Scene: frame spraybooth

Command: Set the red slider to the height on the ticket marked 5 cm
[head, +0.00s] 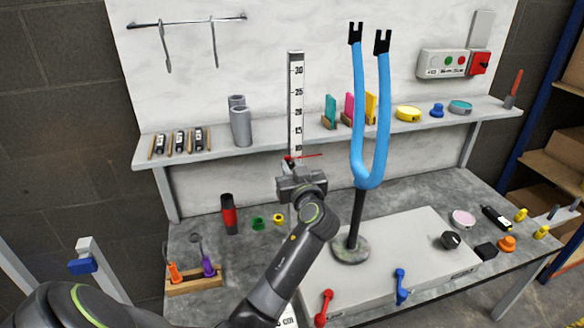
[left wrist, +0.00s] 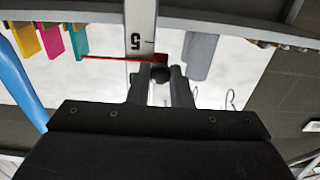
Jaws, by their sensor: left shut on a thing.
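The white ruler (head: 296,85) stands upright against the back wall, its numbers rising to 30. The red slider (head: 306,156) sits low on it with a thin pointer reaching right; it also shows in the left wrist view (left wrist: 105,58). That view is upside down, and the pointer lies just past the printed 5, on its upper side in the room. My left gripper (head: 298,178) is at the slider, its fingers (left wrist: 160,82) shut on the slider's dark round knob. A white ticket (head: 288,318) ending in "cm" is partly hidden behind my left arm. My right gripper is out of view.
A blue fork frame (head: 366,130) stands close right of the ruler. A shelf (head: 215,150) crosses behind, with grey cylinders (head: 240,125) and coloured cards near the ruler.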

